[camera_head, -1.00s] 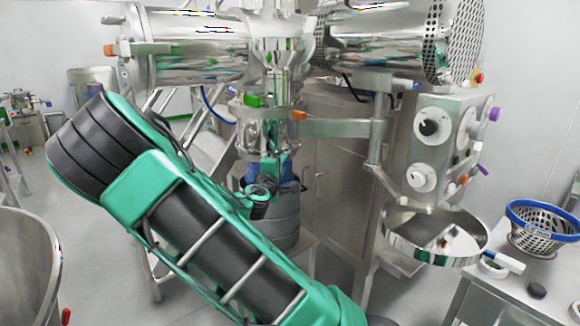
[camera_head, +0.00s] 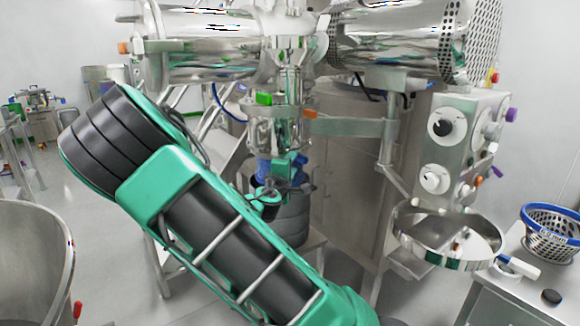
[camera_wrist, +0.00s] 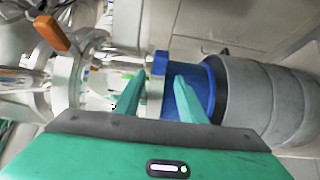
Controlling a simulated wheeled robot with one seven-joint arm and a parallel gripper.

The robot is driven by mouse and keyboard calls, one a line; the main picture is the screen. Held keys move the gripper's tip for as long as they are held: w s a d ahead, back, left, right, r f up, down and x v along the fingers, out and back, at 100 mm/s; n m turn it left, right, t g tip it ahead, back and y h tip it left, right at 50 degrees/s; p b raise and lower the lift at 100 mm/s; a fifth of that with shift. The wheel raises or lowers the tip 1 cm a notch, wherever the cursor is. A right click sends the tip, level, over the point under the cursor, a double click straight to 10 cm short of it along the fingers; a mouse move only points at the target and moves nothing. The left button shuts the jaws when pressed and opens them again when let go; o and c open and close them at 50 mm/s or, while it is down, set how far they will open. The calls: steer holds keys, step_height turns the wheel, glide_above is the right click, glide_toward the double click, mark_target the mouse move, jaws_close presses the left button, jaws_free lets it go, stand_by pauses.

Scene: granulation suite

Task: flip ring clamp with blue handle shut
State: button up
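In the wrist view, a blue block (camera_wrist: 160,63), which looks like the blue handle of the ring clamp, sits beside the metal outlet pipe. A wider blue collar (camera_wrist: 208,72) lies between it and the grey drum. My gripper (camera_wrist: 159,80) has two green fingers spread apart, with the blue block beyond the gap between their tips. I see no contact, and the fingers hide part of the clamp and collar. In the head view, my gripper (camera_head: 280,165) is at the blue parts (camera_head: 264,168) below the metal column; the clamp ring itself is hard to make out.
An orange handle (camera_head: 309,113) and a green handle (camera_head: 264,98) sit higher on the column. The grey drum (camera_head: 292,220) stands below. At right are a control box (camera_head: 452,150), a round metal pan (camera_head: 450,255) and a table with a blue-rimmed basket (camera_head: 548,235).

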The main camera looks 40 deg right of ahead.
steer(key=v, duration=0.9)
steer(key=shift+a, duration=0.2)
steer(key=s+d+f+m+g+y, duration=0.3)
steer(key=s+f+m+g, duration=0.2)
steer(key=s+f, duration=0.3)
steer(key=s+d+f+m+g+y, duration=0.3)
steer(key=s+d+f+m+g, duration=0.15)
steer(key=s+f, duration=0.35)
steer(key=s+a+r+m+y, duration=0.2)
steer(key=s+a+r+y, duration=0.2)
steer(key=s+a, duration=0.3)
steer(key=s+a+r+m+g+y, duration=0.1)
steer(key=s+a+r+y, duration=0.3)
steer(key=s+a, duration=0.4)
steer(key=shift+s+r+m+y, duration=0.35)
steer(key=shift+r+m+y, duration=0.05)
steer(key=shift+r+m, duration=0.15)
